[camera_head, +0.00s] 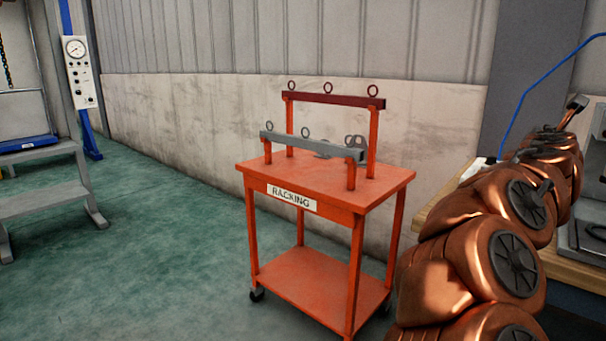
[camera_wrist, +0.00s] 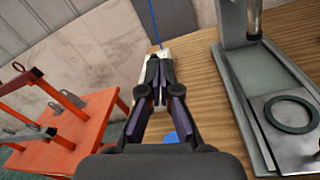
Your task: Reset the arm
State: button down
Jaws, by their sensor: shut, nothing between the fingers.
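My arm (camera_head: 500,230), copper-coloured with dark joint caps, fills the right side of the head view and is folded over the edge of a wooden bench. In the wrist view my gripper (camera_wrist: 158,98) is shut, its dark fingers together and empty. It hangs above the wooden bench top (camera_wrist: 200,85). A small pale object (camera_wrist: 165,55) lies beyond the fingertips, partly hidden by them. In the head view the fingers are hard to make out.
An orange cart marked RACKING (camera_head: 330,185) stands left of my arm, with a grey bar and a dark red bar carrying rings. A grey stand (camera_wrist: 240,70) with a flat ring (camera_wrist: 292,114) is on the bench at right. Green floor (camera_head: 150,260) at left is open.

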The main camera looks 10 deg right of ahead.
jog(key=s+a+r+m+g+h+p, duration=0.1)
jog(key=s+r+m+g+h+p, duration=0.2)
jog(key=s+r+m+p, duration=0.35)
jog(key=s+a+r+m+g+p, duration=0.1)
jog(key=s+a+m+g+p, duration=0.2)
jog(key=s+m, duration=0.55)
jog(key=s+a+f+m+g+y+p, duration=0.2)
jog(key=s+a+f+m+y+p, duration=0.3)
jog(key=a, duration=0.3)
jog(key=s+a+f+m+g+y+p, duration=0.25)
jog(key=a+f+y+p, duration=0.2)
jog(key=a+f, duration=0.3)
jog(key=s+a+f+g+y+p, duration=0.2)
jog(key=s+a+p, duration=0.1)
jog(key=s+a, duration=0.5)
jog(key=s+a+f+m+g+y+p, duration=0.1)
jog(key=s+a+g+y+p, duration=0.1)
jog(key=s+a, duration=0.5)
jog(key=a+y+p, duration=0.1)
jog(key=a+p, duration=0.1)
jog(key=a, duration=0.3)
jog(key=shift+s+f+g, duration=0.35)
